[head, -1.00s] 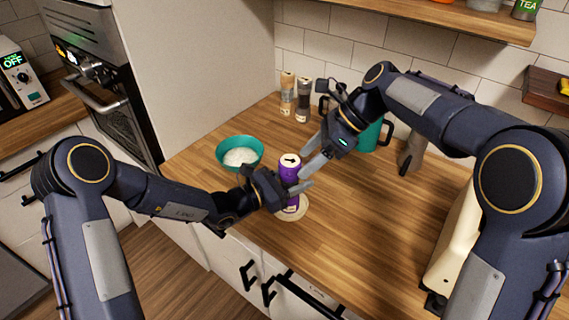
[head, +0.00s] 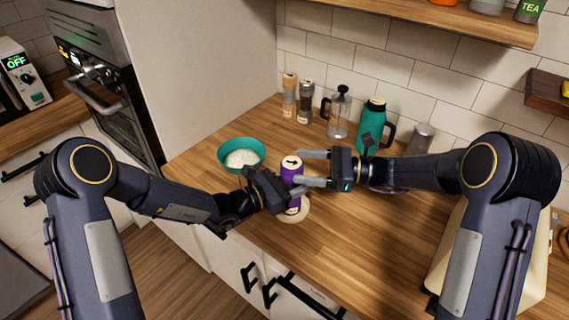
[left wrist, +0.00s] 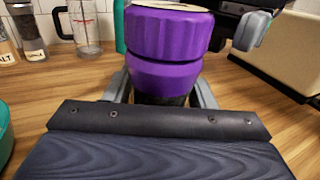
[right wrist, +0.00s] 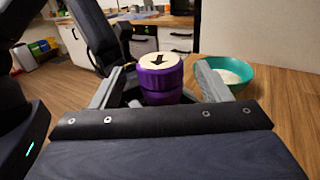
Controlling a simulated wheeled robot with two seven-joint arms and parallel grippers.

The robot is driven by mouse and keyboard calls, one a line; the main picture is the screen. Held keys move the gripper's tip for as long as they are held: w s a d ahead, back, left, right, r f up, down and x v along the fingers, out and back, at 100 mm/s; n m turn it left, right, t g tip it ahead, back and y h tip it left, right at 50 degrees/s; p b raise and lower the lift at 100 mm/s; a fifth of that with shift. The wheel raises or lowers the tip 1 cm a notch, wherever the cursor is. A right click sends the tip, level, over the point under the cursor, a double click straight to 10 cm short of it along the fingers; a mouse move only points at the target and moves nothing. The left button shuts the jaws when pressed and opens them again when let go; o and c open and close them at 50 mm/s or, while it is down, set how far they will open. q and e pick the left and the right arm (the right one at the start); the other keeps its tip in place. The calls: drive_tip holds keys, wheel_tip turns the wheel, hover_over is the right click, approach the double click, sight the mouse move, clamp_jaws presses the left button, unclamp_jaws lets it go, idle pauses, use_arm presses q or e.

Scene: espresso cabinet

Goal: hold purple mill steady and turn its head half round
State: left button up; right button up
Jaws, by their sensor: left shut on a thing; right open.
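The purple mill (head: 291,169) stands upright on a pale round mat (head: 303,214) near the counter's front edge. Its top disc carries a black arrow, seen in the right wrist view (right wrist: 160,61). My left gripper (head: 286,191) is shut on the mill's body below the head, and its fingers flank the body in the left wrist view (left wrist: 160,92). My right gripper (head: 314,167) is open at head height, coming from the right. In the right wrist view its fingers (right wrist: 158,84) stand on either side of the purple head, with gaps showing.
A teal bowl of white grains (head: 240,154) stands left of the mill. Salt and pepper mills (head: 297,98), a French press (head: 339,114), a teal flask (head: 373,125) and a grey canister (head: 421,138) line the back wall.

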sight(285, 158)
drive_tip(key=shift+w+a, duration=0.2)
drive_tip(key=shift+a, duration=2.55)
drive_tip(key=c, duration=1)
drive_tip(key=shift+o, duration=0.2)
drive_tip(key=shift+w+m+t, duration=0.1)
drive_tip(key=shift+m+t, duration=0.3)
drive_tip(key=shift+t, duration=0.2)
drive_tip(key=m+t+h, duration=0.1)
drive_tip(key=t, duration=0.1)
drive_tip(key=m+t, duration=0.2)
drive_tip(key=m+t+h, duration=0.1)
drive_tip(key=t, duration=0.1)
drive_tip(key=shift+w+d+h, duration=0.1)
drive_tip(key=shift+w+h, duration=0.15)
drive_tip(key=shift+h, duration=0.05)
drive_tip(key=m+t+h, duration=0.1)
drive_tip(key=t, duration=0.1)
drive_tip(key=m+t+h, duration=0.1)
drive_tip(key=m+t, duration=0.1)
drive_tip(key=shift+w+r+m+h, duration=0.1)
drive_tip(key=shift+w+m+h, duration=0.1)
drive_tip(key=shift+m+h, duration=0.15)
drive_tip(key=shift+d+m+t+h, duration=0.15)
drive_tip(key=shift+m+t+h, duration=0.1)
drive_tip(key=shift+t+h, duration=0.3)
drive_tip(key=shift+w+d+h, duration=0.1)
drive_tip(key=shift+h, duration=0.2)
